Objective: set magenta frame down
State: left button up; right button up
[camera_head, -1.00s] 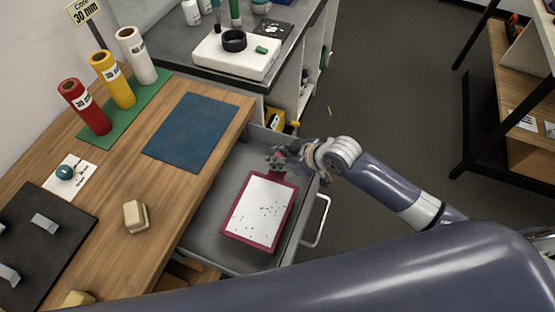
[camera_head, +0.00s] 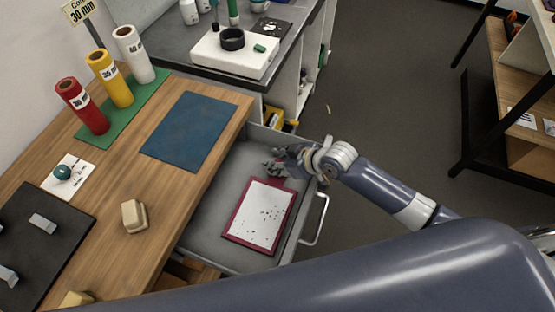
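The magenta frame (camera_head: 233,238) has a white panel with dark specks and lies flat in the open grey drawer (camera_head: 208,222), towards its right side. My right gripper (camera_head: 270,170) is just beyond the frame's far edge, over the drawer. Its fingers look spread and nothing shows between them. Any contact with the frame's edge is too small to tell. My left gripper is not in view.
The drawer's handle (camera_head: 318,222) is at its right front. The wooden bench (camera_head: 165,185) on the left holds a blue mat (camera_head: 190,132), red, yellow and white rolls, and a cream block (camera_head: 134,216). The drawer's left part is bare.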

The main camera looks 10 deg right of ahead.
jog(key=shift+r, duration=0.1)
jog(key=shift+r, duration=0.25)
jog(key=v, duration=1.2)
jog(key=shift+r, duration=0.3)
